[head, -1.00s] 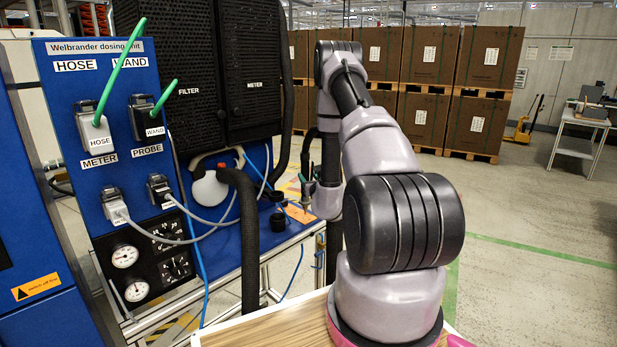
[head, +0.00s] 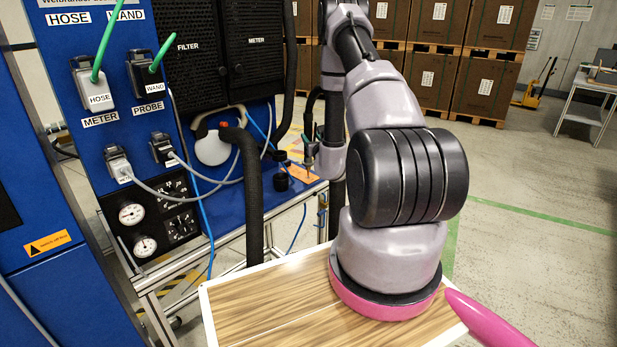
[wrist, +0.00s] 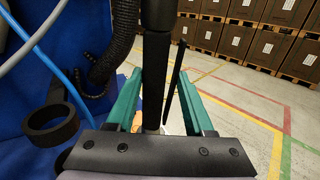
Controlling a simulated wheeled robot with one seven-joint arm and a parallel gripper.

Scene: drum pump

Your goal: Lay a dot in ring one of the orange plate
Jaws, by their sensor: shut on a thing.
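The orange plate (head: 303,174) lies at the right end of the blue bench, beyond the black cup; its rings are too small to make out. My gripper (wrist: 160,110) has two teal fingers, shut on a dark upright wand (wrist: 156,65) that runs between them. In the head view the gripper end (head: 310,158) is near the plate, partly hidden by my arm. I cannot tell whether the wand's tip touches the plate. No dot can be made out.
An empty black ring holder (wrist: 52,125) is left of the gripper. A thick black hose (head: 252,185) and a blue hose (head: 209,225) hang by the bench.

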